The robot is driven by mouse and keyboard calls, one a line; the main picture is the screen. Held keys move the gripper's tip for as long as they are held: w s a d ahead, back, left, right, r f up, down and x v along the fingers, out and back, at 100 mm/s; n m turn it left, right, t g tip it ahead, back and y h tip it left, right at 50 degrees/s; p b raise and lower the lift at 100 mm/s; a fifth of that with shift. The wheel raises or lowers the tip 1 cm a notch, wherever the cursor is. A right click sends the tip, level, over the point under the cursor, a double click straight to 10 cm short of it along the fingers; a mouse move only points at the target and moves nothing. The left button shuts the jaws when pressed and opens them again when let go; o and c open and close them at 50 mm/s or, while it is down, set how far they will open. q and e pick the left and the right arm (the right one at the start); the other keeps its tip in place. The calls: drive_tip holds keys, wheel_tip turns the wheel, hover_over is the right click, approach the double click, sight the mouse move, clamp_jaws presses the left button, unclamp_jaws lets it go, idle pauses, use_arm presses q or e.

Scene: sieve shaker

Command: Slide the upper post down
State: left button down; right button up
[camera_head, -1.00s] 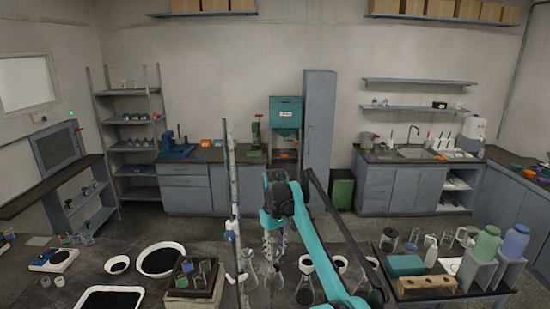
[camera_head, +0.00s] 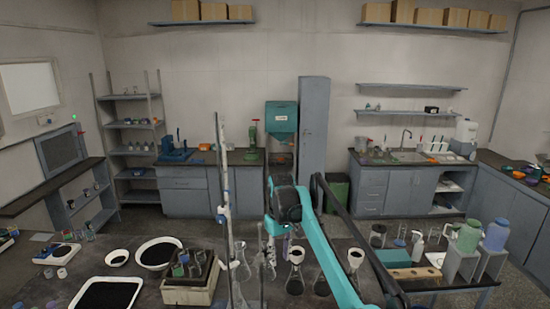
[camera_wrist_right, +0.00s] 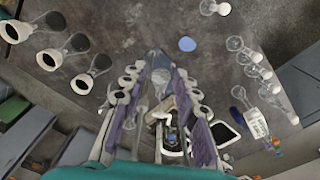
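A tall, thin upright post (camera_head: 221,165) stands left of centre in the head view. It has a pale clamp with blue parts (camera_head: 222,215) partway down. Which part is the upper post I cannot tell for sure. My right gripper (camera_head: 270,245) points downward to the right of this post and apart from it in the picture, partly hidden by my teal arm. In the right wrist view its purple-padded fingers (camera_wrist_right: 160,75) are spread, with glassware and the bench seen between and beyond them. I cannot make out the post there. My left gripper is not in view.
Several flasks with dark-filled funnels (camera_head: 295,260) crowd the bench around the right gripper. A box of jars (camera_head: 193,293) and a dark-filled tray (camera_head: 107,293) lie to the left. A wooden block (camera_head: 415,274) and bottles stand to the right.

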drive_tip(key=s+d+f+m+t+b, duration=0.2)
drive_tip(key=s+d+f+b, duration=0.2)
drive_tip(key=s+d+b, duration=0.4)
drive_tip(key=s+d+f+m+t+b, duration=0.1)
drive_tip(key=s+d+f+t+b, duration=0.15)
drive_tip(key=s+f+b, duration=0.55)
drive_tip(key=s+d+f+m+t+b, duration=0.1)
drive_tip(key=s+d+f+b, duration=0.2)
drive_tip(key=s+f, duration=0.7)
drive_tip(key=s+d+f+m+t+b, duration=0.1)
drive_tip(key=s+d+f+m+b, duration=0.1)
drive_tip(key=s+f+b, duration=0.5)
drive_tip(key=s+d+f, duration=0.1)
drive_tip(key=s+f, duration=0.2)
drive_tip(key=shift+s, duration=0.2)
drive_tip(key=shift+f, duration=0.15)
